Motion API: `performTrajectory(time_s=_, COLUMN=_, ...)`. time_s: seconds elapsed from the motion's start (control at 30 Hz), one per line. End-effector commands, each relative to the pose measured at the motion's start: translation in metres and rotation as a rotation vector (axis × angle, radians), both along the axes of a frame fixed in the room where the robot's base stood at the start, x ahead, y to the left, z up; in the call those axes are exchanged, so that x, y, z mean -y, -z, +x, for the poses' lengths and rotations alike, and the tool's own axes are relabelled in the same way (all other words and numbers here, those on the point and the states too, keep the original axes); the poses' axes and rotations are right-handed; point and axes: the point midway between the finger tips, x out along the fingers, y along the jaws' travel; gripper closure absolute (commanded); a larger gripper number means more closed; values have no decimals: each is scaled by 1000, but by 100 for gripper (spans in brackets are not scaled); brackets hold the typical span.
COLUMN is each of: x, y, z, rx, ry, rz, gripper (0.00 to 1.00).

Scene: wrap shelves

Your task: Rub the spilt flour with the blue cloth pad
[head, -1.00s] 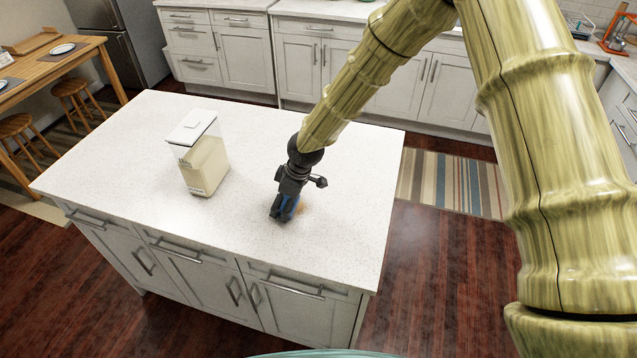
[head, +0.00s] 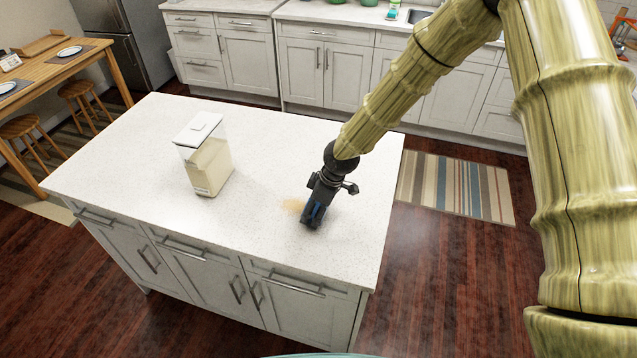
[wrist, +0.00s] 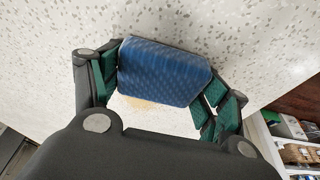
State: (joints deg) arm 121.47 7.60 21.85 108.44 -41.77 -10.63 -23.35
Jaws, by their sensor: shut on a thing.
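My gripper (head: 312,216) is low over the right part of the white island top. It is shut on the blue cloth pad (wrist: 165,72), which sits between the green-padded fingers in the wrist view. In the head view only a little of the pad's blue (head: 317,210) shows between the dark fingers. The spilt flour (head: 293,206) is a small tan patch on the counter, just left of my gripper. Part of the flour (wrist: 140,102) also shows beside the pad in the wrist view. I cannot tell whether the pad touches the counter.
A clear flour container (head: 207,160) with a white lid stands on the island (head: 130,165), left of the flour. The counter between them is clear. The island's right edge is close to my gripper. A striped rug (head: 455,185) lies on the floor beyond.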

Motion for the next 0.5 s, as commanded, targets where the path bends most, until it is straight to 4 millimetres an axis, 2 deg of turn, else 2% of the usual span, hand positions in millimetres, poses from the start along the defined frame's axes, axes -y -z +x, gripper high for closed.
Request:
performTrajectory(time_s=0.03, x=0, y=-21, z=2, rx=5, ry=0, rz=2, gripper=55)
performTrajectory(time_s=0.07, x=1, y=-26, z=1, rx=5, ry=1, rz=1, gripper=55)
performTrajectory(time_s=0.5, x=2, y=-63, z=1, rx=4, ry=4, rz=2, gripper=55)
